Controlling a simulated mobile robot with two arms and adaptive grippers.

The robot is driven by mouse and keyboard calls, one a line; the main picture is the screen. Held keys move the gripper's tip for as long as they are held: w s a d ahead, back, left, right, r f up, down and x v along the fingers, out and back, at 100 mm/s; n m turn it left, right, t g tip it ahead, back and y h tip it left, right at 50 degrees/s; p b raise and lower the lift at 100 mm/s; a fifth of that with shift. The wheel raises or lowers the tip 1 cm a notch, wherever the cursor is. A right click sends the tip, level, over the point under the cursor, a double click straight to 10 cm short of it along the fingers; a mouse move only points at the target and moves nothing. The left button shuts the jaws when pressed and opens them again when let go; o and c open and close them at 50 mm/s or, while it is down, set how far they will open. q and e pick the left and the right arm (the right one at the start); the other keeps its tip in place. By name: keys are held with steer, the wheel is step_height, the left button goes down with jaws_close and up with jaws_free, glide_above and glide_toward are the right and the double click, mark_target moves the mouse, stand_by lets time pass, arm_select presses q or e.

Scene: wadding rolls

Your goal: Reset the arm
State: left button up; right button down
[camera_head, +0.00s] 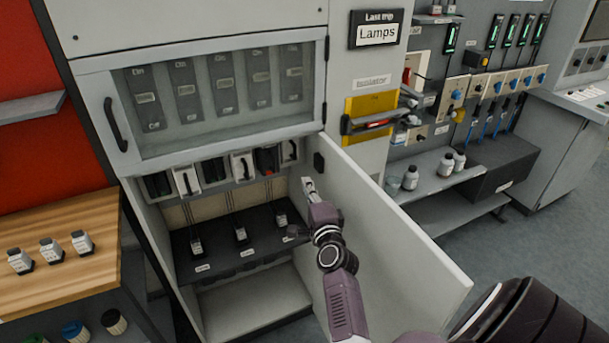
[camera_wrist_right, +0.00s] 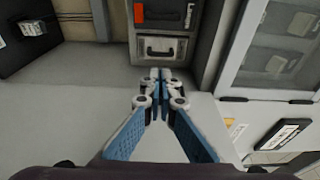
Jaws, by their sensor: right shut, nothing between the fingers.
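My right arm reaches up from the bottom of the head view into the open lower compartment of the grey cabinet (camera_head: 225,45). My right gripper (camera_head: 308,187) is near the compartment's right side, beside the open white door (camera_head: 395,230). In the wrist view the blue-padded fingers of this gripper (camera_wrist_right: 160,76) meet at the tips with nothing between them. Beyond them is a grey panel unit with a dark handle (camera_wrist_right: 161,47). Whether the fingertips touch anything, I cannot tell. My left gripper is not in view.
Several switch modules (camera_head: 213,170) line the compartment's top. Small dark devices stand on its black shelf (camera_head: 222,243). Shelves with white bottles (camera_head: 446,165) are at right. Open floor lies at the far right.

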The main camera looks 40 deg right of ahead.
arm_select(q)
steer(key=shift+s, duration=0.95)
